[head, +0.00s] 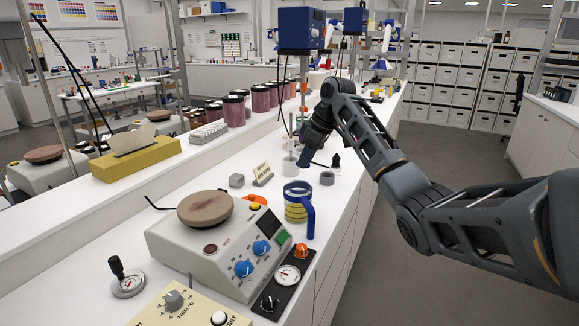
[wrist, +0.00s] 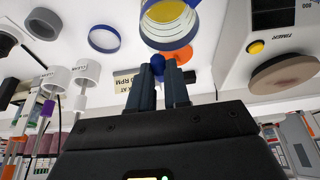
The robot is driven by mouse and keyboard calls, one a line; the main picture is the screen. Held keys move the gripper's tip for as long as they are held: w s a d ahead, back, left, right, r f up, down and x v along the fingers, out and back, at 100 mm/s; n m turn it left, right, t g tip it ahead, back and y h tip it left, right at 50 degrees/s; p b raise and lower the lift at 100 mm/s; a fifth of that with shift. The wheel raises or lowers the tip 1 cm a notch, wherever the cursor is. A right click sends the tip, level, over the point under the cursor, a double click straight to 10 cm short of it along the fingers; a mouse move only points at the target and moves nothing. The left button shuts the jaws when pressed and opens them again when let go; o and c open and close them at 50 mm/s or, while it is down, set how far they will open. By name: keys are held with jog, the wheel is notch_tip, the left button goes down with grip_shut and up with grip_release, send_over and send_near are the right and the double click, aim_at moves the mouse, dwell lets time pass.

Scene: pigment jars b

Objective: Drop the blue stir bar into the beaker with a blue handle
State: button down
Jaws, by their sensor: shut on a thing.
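The beaker with a blue handle (head: 298,208) stands upright on the white bench, with yellow contents or bands low in its clear wall. In the wrist view, the beaker (wrist: 170,14) shows at the top edge, beyond my fingertips. My gripper (head: 304,163) is above the bench, behind the beaker in the head view. In the wrist view, my gripper (wrist: 161,72) is shut on the blue stir bar (wrist: 157,62), whose rounded blue end shows between the fingertips. The rest of the bar is hidden by the fingers. The bar appears apart from the beaker.
A hotplate (head: 210,240) with a round brown top stands left of the beaker. A small sign (head: 262,173), a grey block (head: 236,181) and a grey ring (head: 327,178) are nearby. A blue-rimmed ring (wrist: 104,39) lies beside the beaker in the wrist view. Dark red jars (head: 234,110) stand farther back.

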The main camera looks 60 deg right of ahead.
jog(key=shift+f, duration=0.1)
jog(key=shift+a+f, duration=0.15)
jog(key=shift+f, duration=0.4)
notch_tip(320, 180, down, 5)
jog(key=b, duration=0.4)
jog(key=shift+r, duration=0.15)
jog(key=c, duration=1)
grip_release()
jog(key=shift+r, duration=0.1)
jog(key=b+v, duration=0.1)
jog(key=v, duration=0.6)
jog(key=shift+s+r, duration=0.1)
jog(key=shift+r, duration=0.25)
